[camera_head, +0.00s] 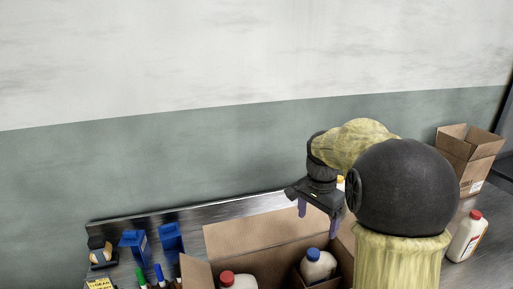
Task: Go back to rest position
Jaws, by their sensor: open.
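My gripper (318,212) is at the right of centre in the head view, above the right part of an open cardboard box (250,222). Its two purple fingers point down and stand apart, with nothing between them. A white bottle with a blue cap (318,266) stands in the box below the gripper, apart from it. A white bottle with a red cap (238,281) stands further left in the box, cut off by the bottom edge. My arm, with a black joint and yellow cover, hides part of the table behind it.
Blue containers (134,243) and a black-and-tan item (101,252) lie on the metal table (110,226) at the left, near markers (159,273). At the right stand another red-capped bottle (466,237) and a smaller open cardboard box (468,160). A wall (150,170) runs behind the table.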

